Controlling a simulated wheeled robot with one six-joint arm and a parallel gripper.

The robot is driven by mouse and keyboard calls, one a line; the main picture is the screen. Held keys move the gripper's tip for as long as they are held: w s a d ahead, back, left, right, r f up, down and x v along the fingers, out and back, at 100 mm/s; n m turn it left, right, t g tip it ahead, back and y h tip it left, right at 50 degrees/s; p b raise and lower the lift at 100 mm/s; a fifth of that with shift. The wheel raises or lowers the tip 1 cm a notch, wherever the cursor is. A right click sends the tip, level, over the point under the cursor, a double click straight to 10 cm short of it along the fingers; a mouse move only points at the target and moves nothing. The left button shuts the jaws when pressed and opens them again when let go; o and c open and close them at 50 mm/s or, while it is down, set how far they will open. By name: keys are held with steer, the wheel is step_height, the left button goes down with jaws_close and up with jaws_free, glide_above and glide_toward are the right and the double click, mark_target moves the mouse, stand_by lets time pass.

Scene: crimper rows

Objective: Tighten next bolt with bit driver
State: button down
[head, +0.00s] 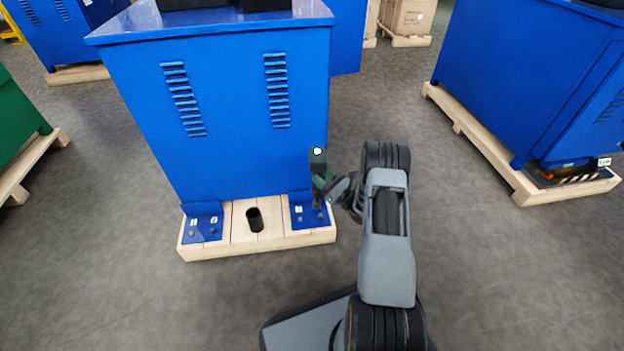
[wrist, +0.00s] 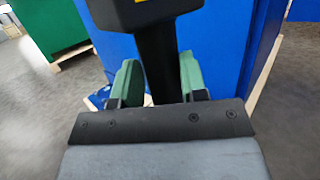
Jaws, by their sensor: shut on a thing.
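A blue cabinet (head: 222,110) stands on a wooden pallet (head: 270,239). My gripper (head: 326,183) is shut on the dark bit driver (head: 318,158), just above the outer side of the right plate. In the wrist view the driver's black body (wrist: 157,60) stands between the green finger pads (wrist: 128,82). The bit's tip is too small to tell whether it touches a bolt.
Another blue cabinet on a pallet (head: 470,140) stands at the right. A green cabinet (head: 15,140) stands at the left edge. Cardboard boxes (head: 408,16) are at the back.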

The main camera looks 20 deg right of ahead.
steer(key=shift+w+d+f+m+t+h, duration=0.25)
steer(key=shift+d+f+h, duration=0.15)
steer(key=shift+d+f, duration=0.2)
steer(key=shift+w+d+f+m+t+h, duration=0.25)
steer(key=shift+d+f+h, duration=0.15)
steer(key=shift+d+f, duration=0.15)
steer(key=shift+s+f+b, duration=0.1)
steer(key=shift+b, duration=0.4)
steer(key=shift+f+b, duration=0.95)
steer(key=shift+f, duration=2)
steer(key=shift+a+f, duration=0.1)
steer(key=shift+f, duration=0.75)
stand_by(2.1)
